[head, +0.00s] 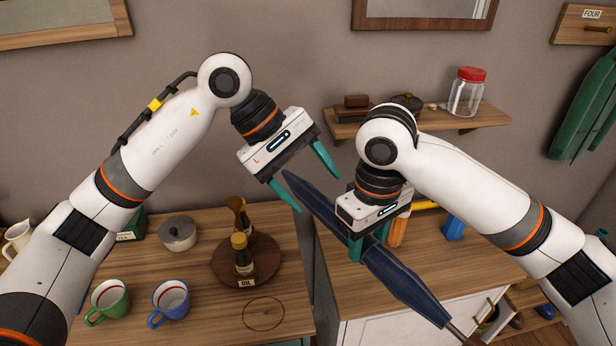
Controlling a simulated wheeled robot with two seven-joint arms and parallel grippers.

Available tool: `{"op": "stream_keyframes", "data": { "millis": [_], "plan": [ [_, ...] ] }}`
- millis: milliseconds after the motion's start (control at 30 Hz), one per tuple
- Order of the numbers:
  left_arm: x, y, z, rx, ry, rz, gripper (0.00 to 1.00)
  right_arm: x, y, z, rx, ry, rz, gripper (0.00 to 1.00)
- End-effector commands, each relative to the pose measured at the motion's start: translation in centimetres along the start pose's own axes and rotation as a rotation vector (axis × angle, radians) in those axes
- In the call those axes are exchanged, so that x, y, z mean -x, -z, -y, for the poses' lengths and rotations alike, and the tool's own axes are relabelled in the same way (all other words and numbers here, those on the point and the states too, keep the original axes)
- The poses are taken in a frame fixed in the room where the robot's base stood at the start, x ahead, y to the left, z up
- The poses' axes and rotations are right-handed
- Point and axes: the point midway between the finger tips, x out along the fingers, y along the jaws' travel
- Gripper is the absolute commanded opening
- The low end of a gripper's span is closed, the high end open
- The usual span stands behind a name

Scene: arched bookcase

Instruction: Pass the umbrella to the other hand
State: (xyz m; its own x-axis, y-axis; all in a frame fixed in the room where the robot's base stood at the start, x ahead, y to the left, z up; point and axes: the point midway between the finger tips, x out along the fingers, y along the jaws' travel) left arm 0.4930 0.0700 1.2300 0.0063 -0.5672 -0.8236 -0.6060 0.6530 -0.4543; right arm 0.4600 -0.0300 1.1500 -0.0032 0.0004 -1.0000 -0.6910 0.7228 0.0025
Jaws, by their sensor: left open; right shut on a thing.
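A dark blue folded umbrella (398,276) runs diagonally in the head view, from a tip at the upper left to its shaft at the lower right. My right gripper (368,250) is shut on it near the middle and holds it above the counters. My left gripper (305,185) is open and empty, just up and left of the umbrella's upper-left end. The umbrella's end lies close to the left fingers; I cannot tell whether they touch. The umbrella's part between the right fingers is partly hidden.
A wall shelf (485,117) holds a red-lidded jar (466,95). A gap separates the counters.

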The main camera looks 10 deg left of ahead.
Motion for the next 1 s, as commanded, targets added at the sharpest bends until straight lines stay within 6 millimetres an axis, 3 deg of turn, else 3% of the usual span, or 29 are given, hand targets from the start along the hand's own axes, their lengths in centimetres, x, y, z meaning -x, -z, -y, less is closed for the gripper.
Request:
{"op": "stream_keyframes", "data": {
  "millis": [600, 800, 1000],
  "plan": [
    [-10.1, 0.1, -0.1, 0.001, -0.003, -0.003, 0.66, 0.1, 0.0, 0.0, 0.000, 0.000, 0.001, 0.08],
    [-11.5, 0.0, -0.1, 0.002, -0.002, -0.001, 0.66, 0.1, 0.0, 0.0, 0.000, 0.000, 0.001, 0.08],
    [-11.7, 0.0, 0.0, 0.002, -0.001, -0.001, 0.66, 0.1, 0.0, 0.0, 0.000, 0.000, 0.001, 0.08]
  ]
}}
